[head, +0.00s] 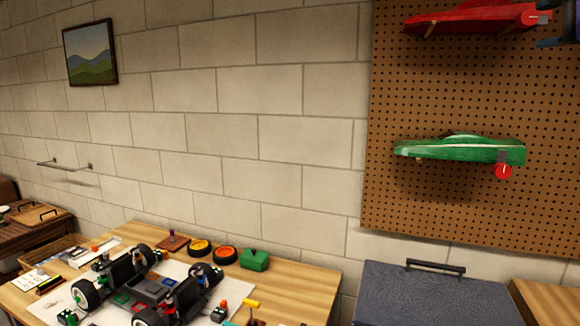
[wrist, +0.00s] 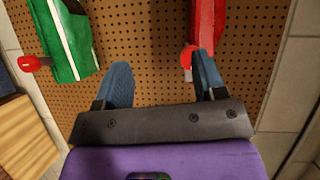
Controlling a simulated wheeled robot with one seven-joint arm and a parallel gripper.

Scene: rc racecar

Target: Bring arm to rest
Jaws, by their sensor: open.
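My gripper (wrist: 165,75) is open in the wrist view, with two blue fingers spread apart and bare pegboard showing between them. Part of it also shows at the top right edge of the head view (head: 557,38). A red car body (wrist: 206,22) is ahead of the right finger, which overlaps its near end; I cannot tell if they touch. The red body hangs high on the pegboard in the head view (head: 478,17). A green car body (head: 465,150) hangs below it and shows left of the fingers in the wrist view (wrist: 65,40).
The pegboard (head: 430,220) is close to my gripper. A dark toolbox (head: 430,295) stands below it. A wooden table (head: 305,278) at the lower left holds a car chassis (head: 150,285), two wheels and a green box (head: 254,259). The wall between is bare.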

